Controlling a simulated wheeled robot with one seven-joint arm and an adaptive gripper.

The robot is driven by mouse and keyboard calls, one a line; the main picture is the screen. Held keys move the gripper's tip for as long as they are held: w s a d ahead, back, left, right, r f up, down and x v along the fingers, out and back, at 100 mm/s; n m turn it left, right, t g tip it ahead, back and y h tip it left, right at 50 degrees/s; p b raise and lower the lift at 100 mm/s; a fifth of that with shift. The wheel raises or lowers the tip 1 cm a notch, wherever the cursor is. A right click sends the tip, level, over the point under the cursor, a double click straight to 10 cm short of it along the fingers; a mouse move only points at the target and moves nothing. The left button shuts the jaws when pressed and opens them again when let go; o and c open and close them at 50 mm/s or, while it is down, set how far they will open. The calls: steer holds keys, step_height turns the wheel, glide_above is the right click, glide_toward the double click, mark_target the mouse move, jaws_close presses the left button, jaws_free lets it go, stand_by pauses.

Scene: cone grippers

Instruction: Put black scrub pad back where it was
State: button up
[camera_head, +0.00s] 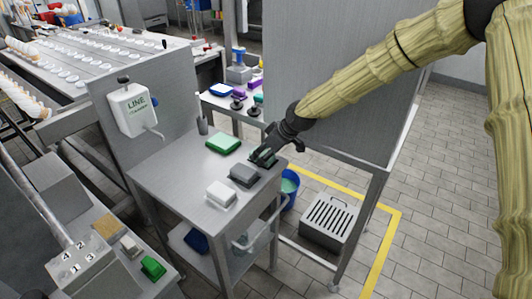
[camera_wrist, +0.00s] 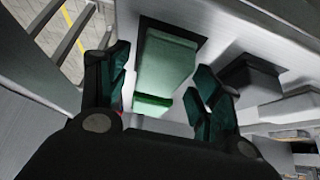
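A dark grey to black pad (camera_head: 244,175) lies on the metal cart top (camera_head: 190,165), the nearest match to the black scrub pad. In the wrist view a dark block (camera_wrist: 250,80) sits right of my fingers, apart from them. My gripper (camera_head: 261,158) is low over the cart's right edge, just beyond the dark pad. In the wrist view my gripper (camera_wrist: 160,95) is open, fingers apart. A green block (camera_wrist: 165,62) on a dark patch shows between and beyond them; I cannot tell whether they touch it. In the head view my gripper largely hides that spot.
Another green pad (camera_head: 223,144) lies farther back on the cart, and a white pad (camera_head: 220,194) nearer the front. A blue bucket (camera_head: 290,186) stands beside the cart. A tall grey panel (camera_head: 310,75) rises behind my gripper. The cart's left part is clear.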

steer(key=v, duration=1.2)
steer(key=shift+b, duration=0.3)
steer(key=shift+d, duration=0.1)
